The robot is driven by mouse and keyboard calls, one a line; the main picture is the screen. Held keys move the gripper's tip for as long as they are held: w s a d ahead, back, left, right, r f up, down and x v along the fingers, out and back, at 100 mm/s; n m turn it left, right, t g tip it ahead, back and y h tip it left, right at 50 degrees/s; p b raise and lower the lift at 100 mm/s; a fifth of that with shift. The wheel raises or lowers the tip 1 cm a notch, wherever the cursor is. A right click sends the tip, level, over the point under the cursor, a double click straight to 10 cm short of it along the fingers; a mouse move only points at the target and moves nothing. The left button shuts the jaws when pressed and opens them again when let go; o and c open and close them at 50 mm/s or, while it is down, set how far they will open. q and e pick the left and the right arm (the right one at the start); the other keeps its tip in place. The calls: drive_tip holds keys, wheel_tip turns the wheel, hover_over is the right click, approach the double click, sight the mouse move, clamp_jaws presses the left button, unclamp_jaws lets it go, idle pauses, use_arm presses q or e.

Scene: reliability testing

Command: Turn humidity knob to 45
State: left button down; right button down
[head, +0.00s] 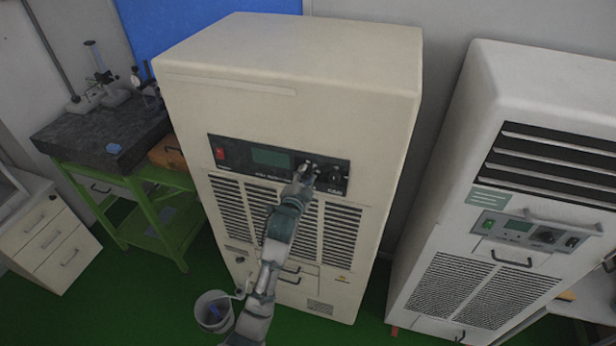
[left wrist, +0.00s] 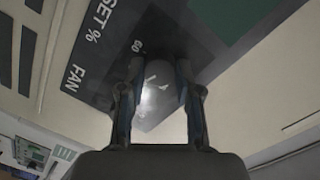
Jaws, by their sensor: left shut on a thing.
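A tall beige cabinet (head: 290,60) stands in the middle of the head view. Its black control panel (head: 240,158) has a green display and knobs on its right half. My left gripper (head: 308,172) is at the knobs, and its arm comes up from below. In the left wrist view my two fingers (left wrist: 155,85) are on either side of a knob (left wrist: 158,84), shut on it. The printed marks "SET %", "FAN" and "60" show near it. The fingers hide much of the knob, and I cannot read its setting. My right gripper is not in view.
A red switch (head: 220,153) is at the panel's left end. A second white cabinet (head: 480,120) with vents stands to the right. A green bench (head: 140,190) with a dark slab is at the left. A grey bucket (head: 214,310) is on the floor by my arm.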

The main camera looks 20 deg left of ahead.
use_arm(q)
drive_tip(key=n, duration=0.1)
drive_tip(key=f+n, duration=0.1)
drive_tip(key=shift+a+n, duration=0.15)
drive_tip(key=shift+n, duration=0.15)
drive_tip(key=n, duration=0.3)
drive_tip(key=shift+h, duration=0.4)
drive_tip(key=n, duration=0.4)
drive_tip(key=shift+s+f+h, duration=0.1)
drive_tip(key=shift+h, duration=0.2)
drive_tip(key=shift+n, duration=1.1)
drive_tip(key=c, duration=0.8)
unclamp_jaws()
drive_tip(key=shift+c, duration=0.2)
drive_tip(key=shift+o, duration=0.3)
